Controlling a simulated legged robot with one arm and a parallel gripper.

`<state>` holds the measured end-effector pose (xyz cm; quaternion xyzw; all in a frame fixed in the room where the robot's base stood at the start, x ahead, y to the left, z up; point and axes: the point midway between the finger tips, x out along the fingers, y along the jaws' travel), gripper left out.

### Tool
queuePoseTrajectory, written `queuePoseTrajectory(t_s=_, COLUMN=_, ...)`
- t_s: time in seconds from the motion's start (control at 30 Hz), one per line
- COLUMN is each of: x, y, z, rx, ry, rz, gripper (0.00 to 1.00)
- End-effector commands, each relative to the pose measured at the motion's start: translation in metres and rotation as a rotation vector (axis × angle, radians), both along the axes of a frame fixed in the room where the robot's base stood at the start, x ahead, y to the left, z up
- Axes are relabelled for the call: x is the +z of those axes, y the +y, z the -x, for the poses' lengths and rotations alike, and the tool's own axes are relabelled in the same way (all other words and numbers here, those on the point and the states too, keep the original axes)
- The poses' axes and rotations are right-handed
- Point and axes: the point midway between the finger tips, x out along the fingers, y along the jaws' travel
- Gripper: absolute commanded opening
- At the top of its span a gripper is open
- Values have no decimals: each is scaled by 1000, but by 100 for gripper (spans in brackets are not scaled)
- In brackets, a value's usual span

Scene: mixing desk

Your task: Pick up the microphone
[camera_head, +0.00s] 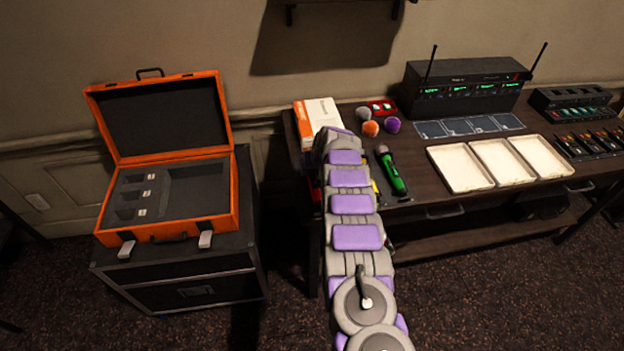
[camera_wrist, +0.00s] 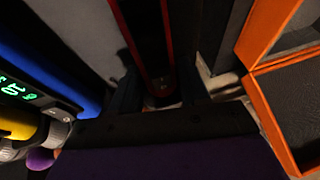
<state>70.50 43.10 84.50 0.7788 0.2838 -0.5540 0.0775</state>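A dark microphone with a bright green body (camera_head: 391,174) lies on the desk, just right of my arm in the head view. A yellow item (camera_head: 376,187) shows partly beside it. My arm reaches to the desk's left end and hides my gripper in the head view. In the wrist view my gripper (camera_wrist: 158,95) is very dark. A dark, red-edged object (camera_wrist: 148,40) shows beyond it; I cannot tell whether it is held. Close at left are a blue-edged dark object with a green digit display (camera_wrist: 18,90) and a yellow part (camera_wrist: 16,122).
An open orange case (camera_head: 222,212) with foam slots stands on a black cabinet (camera_head: 180,294) at left. The desk holds a white-orange box (camera_head: 318,112), foam balls (camera_head: 370,128), a receiver with antennas (camera_head: 465,90), white trays (camera_head: 460,167) and a charger rack (camera_head: 590,145).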

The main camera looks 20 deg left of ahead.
Motion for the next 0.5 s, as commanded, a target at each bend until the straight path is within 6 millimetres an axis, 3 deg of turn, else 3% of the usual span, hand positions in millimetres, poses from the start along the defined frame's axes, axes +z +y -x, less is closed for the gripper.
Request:
queuePoseTrajectory(t_s=0.07, x=0, y=-1, z=0, rx=0, ry=0, rz=0, gripper=37)
queuePoseTrajectory(t_s=0.43, x=1, y=-3, z=0, rx=-1, ry=2, rz=-3, gripper=2)
queuePoseTrajectory(t_s=0.5, x=1, y=-3, z=0, rx=-1, ry=1, rz=-3, gripper=0)
